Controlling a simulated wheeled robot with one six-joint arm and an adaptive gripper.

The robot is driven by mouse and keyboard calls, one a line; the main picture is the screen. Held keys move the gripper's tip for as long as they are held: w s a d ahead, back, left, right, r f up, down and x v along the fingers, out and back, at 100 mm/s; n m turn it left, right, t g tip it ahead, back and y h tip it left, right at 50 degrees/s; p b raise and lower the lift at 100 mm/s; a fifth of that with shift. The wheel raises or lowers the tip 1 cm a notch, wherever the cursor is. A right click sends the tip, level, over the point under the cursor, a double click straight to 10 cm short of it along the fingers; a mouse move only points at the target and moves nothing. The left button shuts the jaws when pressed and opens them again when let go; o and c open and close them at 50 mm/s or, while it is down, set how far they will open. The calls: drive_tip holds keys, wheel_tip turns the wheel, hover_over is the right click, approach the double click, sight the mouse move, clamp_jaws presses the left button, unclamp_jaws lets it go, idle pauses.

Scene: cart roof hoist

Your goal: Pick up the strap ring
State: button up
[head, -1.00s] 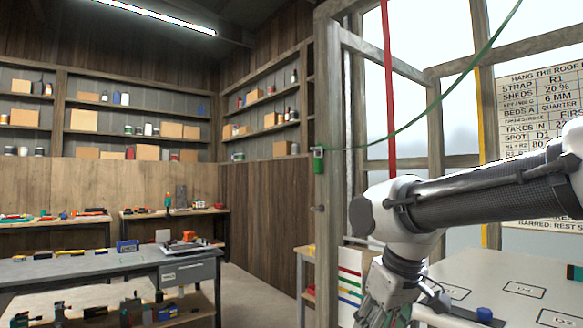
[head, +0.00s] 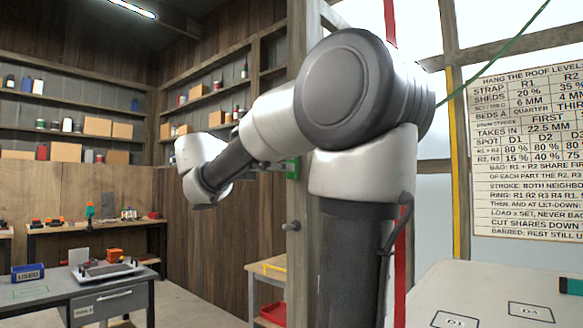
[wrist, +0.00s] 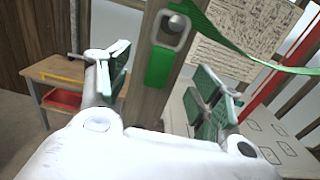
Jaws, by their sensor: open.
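The strap ring (wrist: 176,30) is a grey metal loop around a dark peg on a wooden post in the wrist view. A green strap (wrist: 235,50) runs from it to the right, and a green tag (wrist: 158,67) hangs below it. My gripper (wrist: 163,76) is open, with one green-padded finger left of the post and one right of it. The ring appears beyond the fingertips, with nothing held.
The wooden post (head: 300,230) stands beside my arm. A printed sign (head: 530,150) is at right, above a white table (head: 475,285) with marked spots. A grey workbench (head: 100,290) is at lower left.

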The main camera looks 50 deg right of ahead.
sight(295, 175)
drive_tip(key=d, duration=0.5)
drive_tip(key=shift+w+d, duration=0.15)
drive_tip(key=shift+d, duration=0.05)
drive_tip(key=c, duration=1.1)
